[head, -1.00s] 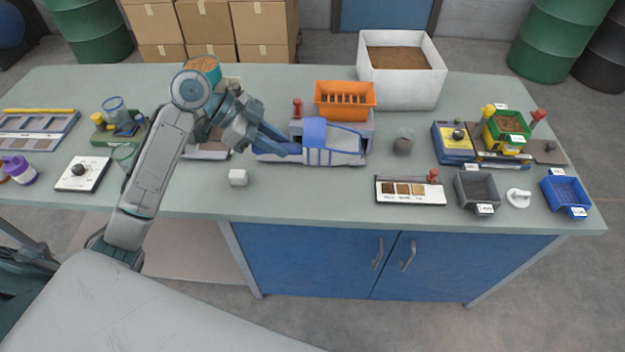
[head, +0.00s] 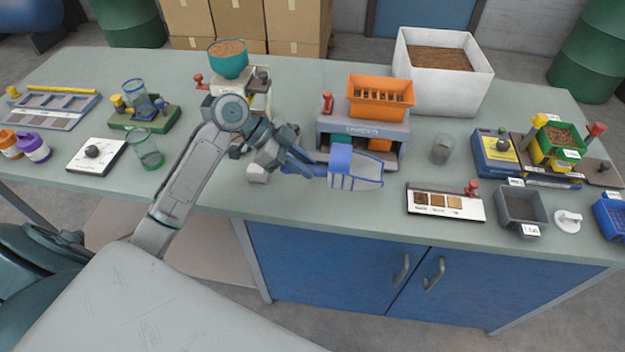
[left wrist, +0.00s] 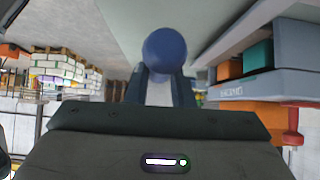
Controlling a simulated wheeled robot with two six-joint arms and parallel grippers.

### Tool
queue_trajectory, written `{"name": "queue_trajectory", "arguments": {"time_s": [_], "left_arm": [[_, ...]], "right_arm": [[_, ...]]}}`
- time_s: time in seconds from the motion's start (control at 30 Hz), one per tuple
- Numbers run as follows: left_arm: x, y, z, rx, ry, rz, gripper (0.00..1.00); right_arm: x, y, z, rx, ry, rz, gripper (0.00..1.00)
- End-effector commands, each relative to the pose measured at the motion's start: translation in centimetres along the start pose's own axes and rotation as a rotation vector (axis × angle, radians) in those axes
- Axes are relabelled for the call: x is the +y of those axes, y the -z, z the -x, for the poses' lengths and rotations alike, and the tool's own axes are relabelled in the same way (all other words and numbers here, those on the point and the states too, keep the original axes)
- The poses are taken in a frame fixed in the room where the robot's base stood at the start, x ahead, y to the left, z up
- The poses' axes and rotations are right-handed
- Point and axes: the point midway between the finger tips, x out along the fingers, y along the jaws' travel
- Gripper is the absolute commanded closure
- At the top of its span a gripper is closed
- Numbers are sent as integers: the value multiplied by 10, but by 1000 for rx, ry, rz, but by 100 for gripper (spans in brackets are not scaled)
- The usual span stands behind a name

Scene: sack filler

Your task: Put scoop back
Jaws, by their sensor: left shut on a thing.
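My left gripper (head: 296,160) is shut on the handle of the blue scoop (head: 352,169). The scoop points right, held in front of the grey machine with the orange hopper. In the left wrist view, a round blue part of the scoop (left wrist: 165,50) shows between the fingers. Part of the scoop's handle is hidden by the gripper. My right gripper is not in view.
The grey machine (head: 340,127) with its orange hopper (head: 380,96) stands behind the scoop. A white bin of brown material (head: 465,95) is behind it. A grey cup (head: 441,149) and a sample board (head: 445,203) are to the right. A white block (head: 257,174) sits below my wrist.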

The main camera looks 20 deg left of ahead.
Motion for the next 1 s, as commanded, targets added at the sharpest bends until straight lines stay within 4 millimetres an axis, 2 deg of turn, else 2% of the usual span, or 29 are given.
{"name": "queue_trajectory", "arguments": {"time_s": [0.2,0.4,0.77,0.8,0.9,1.0], "left_arm": [[0,-16,-15,1,-1,3,100],[0,-36,-32,1,-1,2,100],[0,-41,-36,0,0,-1,100],[0,-41,-36,0,0,-1,75],[0,-41,-36,0,0,-1,57],[0,-41,-36,0,0,-1,57]], "right_arm": [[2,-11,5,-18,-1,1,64],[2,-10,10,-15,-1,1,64],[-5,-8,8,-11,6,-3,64],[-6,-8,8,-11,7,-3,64],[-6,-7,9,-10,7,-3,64],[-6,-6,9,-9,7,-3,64]]}}
